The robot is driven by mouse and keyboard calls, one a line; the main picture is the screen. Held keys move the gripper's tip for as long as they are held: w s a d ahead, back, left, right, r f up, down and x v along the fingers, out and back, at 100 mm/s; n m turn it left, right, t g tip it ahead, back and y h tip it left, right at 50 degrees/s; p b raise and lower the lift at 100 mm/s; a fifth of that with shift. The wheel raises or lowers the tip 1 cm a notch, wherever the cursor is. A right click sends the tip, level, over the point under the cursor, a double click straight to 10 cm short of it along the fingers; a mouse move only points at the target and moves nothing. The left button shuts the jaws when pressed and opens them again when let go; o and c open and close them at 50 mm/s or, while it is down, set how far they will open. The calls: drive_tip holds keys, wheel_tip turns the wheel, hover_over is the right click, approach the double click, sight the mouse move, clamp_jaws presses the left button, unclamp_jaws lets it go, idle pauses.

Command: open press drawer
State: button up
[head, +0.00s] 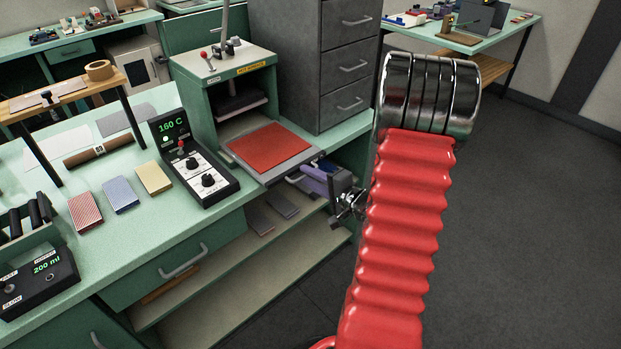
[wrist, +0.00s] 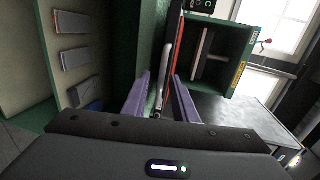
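The green press (head: 225,85) stands on the bench, and its drawer (head: 322,154), a flat tray bearing a red pad (head: 270,146), sticks out of the front. In the wrist view the red edge of the pad (wrist: 172,62) shows on edge ahead of the fingers. My gripper (head: 303,174) is at the drawer's front edge, slightly below the tray, with its purple fingers toward the pale handle. In the wrist view my gripper (wrist: 160,80) has its two fingers apart, with the drawer's front end between or just beyond them. Contact with the handle cannot be told.
A controller reading 160 C (head: 190,160) stands left of the press. A grey drawer cabinet (head: 315,60) stands close behind it on the right. Open shelves (head: 250,270) with several flat pads lie under the bench. The floor on the right is clear.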

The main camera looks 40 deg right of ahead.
drive_tip(key=s+r, duration=0.2)
drive_tip(key=s, duration=1.1)
drive_tip(key=shift+s+d+r, duration=0.15)
drive_tip(key=shift+s+r, duration=0.1)
drive_tip(key=shift+r, duration=0.05)
idle(0.5)
drive_tip(key=s+a+f+n+g+y, duration=0.1)
drive_tip(key=s+a+n+g+y, duration=0.2)
drive_tip(key=a+g, duration=0.5)
drive_tip(key=s+a+f+n+g+y, duration=0.1)
drive_tip(key=s+a+n+g+y, duration=0.25)
drive_tip(key=a, duration=0.75)
drive_tip(key=w+a+r+n+t+h, duration=0.1)
drive_tip(key=a+r+n+h, duration=0.5)
drive_tip(key=a+r+n, duration=0.5)
drive_tip(key=shift+w+a+r+h, duration=0.15)
drive_tip(key=shift+a+r+h, duration=0.2)
drive_tip(key=shift+a+r, duration=1.3)
